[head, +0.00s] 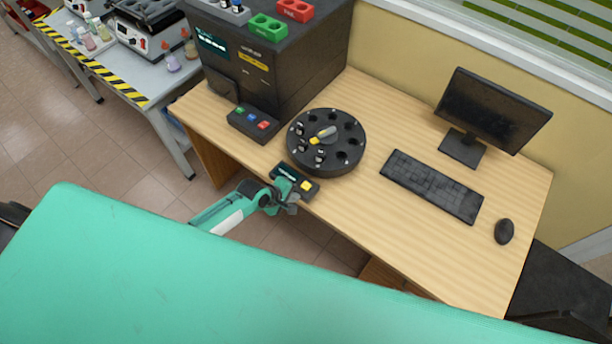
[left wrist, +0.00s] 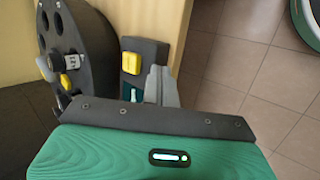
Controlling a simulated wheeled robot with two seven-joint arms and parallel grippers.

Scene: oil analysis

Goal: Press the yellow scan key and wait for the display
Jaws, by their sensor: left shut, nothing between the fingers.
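The yellow scan key (head: 306,186) sits on a small dark panel (head: 284,173) at the front edge of the wooden desk. The key also shows in the left wrist view (left wrist: 131,63), on its dark base. My left gripper (head: 293,203) is shut and empty at the desk's front edge, just in front of the panel, and its fingers (left wrist: 160,85) appear beside the key, apart from it. The panel's small display is partly lit, but its text is too small to read. The monitor (head: 493,109) at the back right has a dark screen. My right gripper is not in view.
A round black carousel (head: 357,131) with several holes and a few vials stands right behind the panel. A box with coloured buttons (head: 253,124) is to its left, before the large dark analyser (head: 300,70). A keyboard (head: 432,186) and mouse (head: 504,231) lie to the right.

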